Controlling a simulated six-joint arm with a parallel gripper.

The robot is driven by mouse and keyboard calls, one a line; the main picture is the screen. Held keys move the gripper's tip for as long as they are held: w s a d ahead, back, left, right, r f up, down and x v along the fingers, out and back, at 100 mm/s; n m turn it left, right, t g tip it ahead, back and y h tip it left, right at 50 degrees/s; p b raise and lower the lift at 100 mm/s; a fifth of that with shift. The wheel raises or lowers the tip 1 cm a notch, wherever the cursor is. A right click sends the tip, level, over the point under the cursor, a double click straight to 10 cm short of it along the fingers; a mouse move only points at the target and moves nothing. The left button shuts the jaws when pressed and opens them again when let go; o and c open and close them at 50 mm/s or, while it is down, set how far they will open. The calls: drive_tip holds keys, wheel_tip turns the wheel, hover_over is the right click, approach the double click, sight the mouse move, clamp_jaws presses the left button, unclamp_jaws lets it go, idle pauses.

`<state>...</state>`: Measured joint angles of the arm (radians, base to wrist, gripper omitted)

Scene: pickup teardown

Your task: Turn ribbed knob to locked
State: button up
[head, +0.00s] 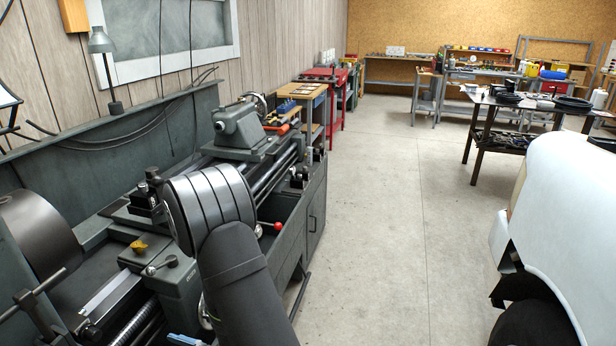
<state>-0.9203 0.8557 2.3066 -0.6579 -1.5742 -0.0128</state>
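I cannot pick out a ribbed knob for certain in the head view. A small yellow knob-like part (138,247) sits on top of the dark green lathe carriage at lower left; ribs on it are too small to tell. A lever with a dark ball end (172,261) is just right of it, and a red ball-ended handle (277,226) is on the lathe's front. My dark arm, with a banded joint, rises in front of the lathe and hides part of it. My gripper does not show.
The lathe (230,135) runs along the left wall, with a lamp (101,45) above it. A white vehicle body (580,200) stands at right. The concrete floor (375,230) between them is clear. A dark table (520,101) and benches stand farther back.

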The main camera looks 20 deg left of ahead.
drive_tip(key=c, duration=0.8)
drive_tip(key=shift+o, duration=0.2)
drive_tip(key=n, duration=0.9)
approach(98, 337)
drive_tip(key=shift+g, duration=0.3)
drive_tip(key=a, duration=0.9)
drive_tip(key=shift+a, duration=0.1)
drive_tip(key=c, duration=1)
